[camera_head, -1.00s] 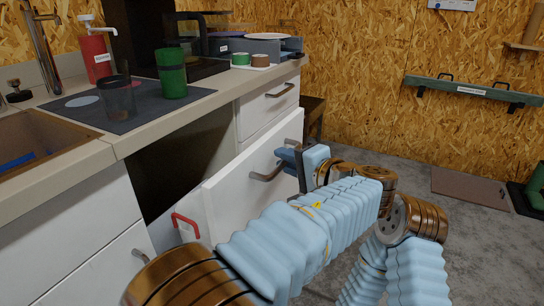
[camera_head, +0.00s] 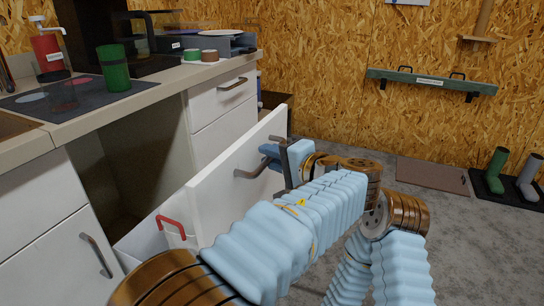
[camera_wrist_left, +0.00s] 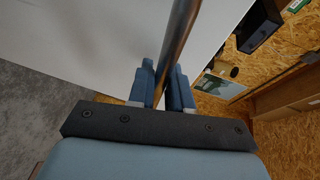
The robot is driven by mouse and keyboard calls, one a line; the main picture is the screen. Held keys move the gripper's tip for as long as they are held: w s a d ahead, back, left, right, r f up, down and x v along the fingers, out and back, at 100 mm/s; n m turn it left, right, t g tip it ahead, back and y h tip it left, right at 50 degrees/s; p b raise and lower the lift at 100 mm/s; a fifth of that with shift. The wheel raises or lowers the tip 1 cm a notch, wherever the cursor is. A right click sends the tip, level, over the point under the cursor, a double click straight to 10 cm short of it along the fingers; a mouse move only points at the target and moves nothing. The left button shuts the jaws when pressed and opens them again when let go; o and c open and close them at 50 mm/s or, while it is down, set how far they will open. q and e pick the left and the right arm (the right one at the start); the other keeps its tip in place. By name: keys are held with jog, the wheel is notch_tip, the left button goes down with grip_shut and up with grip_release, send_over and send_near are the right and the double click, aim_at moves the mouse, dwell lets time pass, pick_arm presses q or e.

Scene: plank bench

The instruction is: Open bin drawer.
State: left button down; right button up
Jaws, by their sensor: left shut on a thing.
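The bin drawer (camera_head: 213,205) is a tall white front pulled well out from the counter. Inside it a white bin (camera_head: 146,243) with a red handle (camera_head: 171,225) shows in part. The drawer's metal bar handle (camera_head: 252,172) is on the front's outer face; in the left wrist view the bar (camera_wrist_left: 178,40) runs between my fingers. My left gripper (camera_head: 272,158) is shut on this handle, and its blue fingers show on both sides of the bar in the left wrist view (camera_wrist_left: 163,88). My right gripper is not in view.
The counter (camera_head: 150,100) above carries a green cup (camera_head: 113,68), a clear dark cup (camera_head: 58,90) and a red pump bottle (camera_head: 47,54). Closed white drawers (camera_head: 222,98) stand beyond the opening. The grey floor has a brown mat (camera_head: 432,175) and boots (camera_head: 495,170) by the wall.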

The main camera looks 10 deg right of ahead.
pick_arm(q)
jog(key=c, duration=1.1)
grip_release()
jog(key=v, duration=1.3)
jog(key=shift+s+d+r, duration=0.1)
jog(key=shift+s+d, duration=0.15)
